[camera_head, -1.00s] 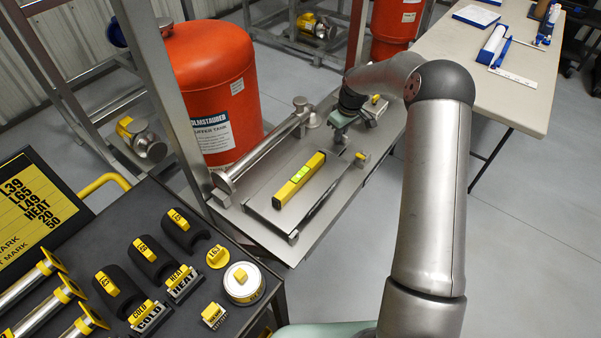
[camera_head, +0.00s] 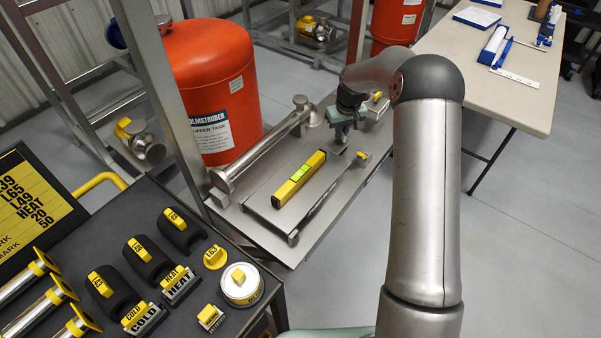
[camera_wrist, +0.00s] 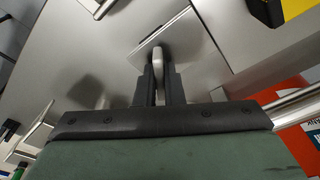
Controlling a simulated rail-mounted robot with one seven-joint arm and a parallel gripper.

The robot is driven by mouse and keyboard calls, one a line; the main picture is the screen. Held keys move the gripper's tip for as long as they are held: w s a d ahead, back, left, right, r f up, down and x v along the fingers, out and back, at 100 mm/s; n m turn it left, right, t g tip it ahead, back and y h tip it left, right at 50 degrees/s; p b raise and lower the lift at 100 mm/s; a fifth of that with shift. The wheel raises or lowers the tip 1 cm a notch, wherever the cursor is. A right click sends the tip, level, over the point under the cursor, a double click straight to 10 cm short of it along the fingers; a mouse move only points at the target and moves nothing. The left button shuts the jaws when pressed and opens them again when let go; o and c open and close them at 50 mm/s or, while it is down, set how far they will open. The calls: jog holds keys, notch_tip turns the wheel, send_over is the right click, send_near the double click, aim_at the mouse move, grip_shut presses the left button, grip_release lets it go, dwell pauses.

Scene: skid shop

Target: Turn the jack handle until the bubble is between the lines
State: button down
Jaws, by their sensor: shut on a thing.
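The yellow level (camera_head: 299,181) lies on a flat metal plate (camera_head: 262,198) on the low metal skid; part of it shows at the top right of the wrist view (camera_wrist: 294,8). Its green vial (camera_head: 299,173) is visible, but the bubble is too small to place against the lines. My gripper (camera_head: 345,136) is at the plate's far right end. In the wrist view my gripper (camera_wrist: 160,84) is shut on the grey, rounded jack handle (camera_wrist: 158,62), which stands between the two dark fingers. The rest of the jack is mostly hidden.
A metal pipe (camera_head: 262,150) runs along the plate's left side, with an orange tank (camera_head: 212,85) behind it. A small yellow-topped part (camera_head: 361,157) stands right of the plate. A dark cart (camera_head: 190,315) with labelled parts is at front left.

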jog(key=shift+s+f+m, duration=0.1)
jog(key=shift+m, duration=1)
jog(key=shift+b, duration=0.35)
jog(key=shift+a+f+m+h+b, duration=0.15)
jog(key=shift+m+h+b, duration=0.2)
jog(key=shift+m, duration=1.35)
jog(key=c, duration=2)
grip_release()
jog(key=shift+m+b, duration=0.3)
jog(key=shift+m, duration=0.3)
jog(key=o, duration=0.5)
jog(key=shift+c, duration=0.2)
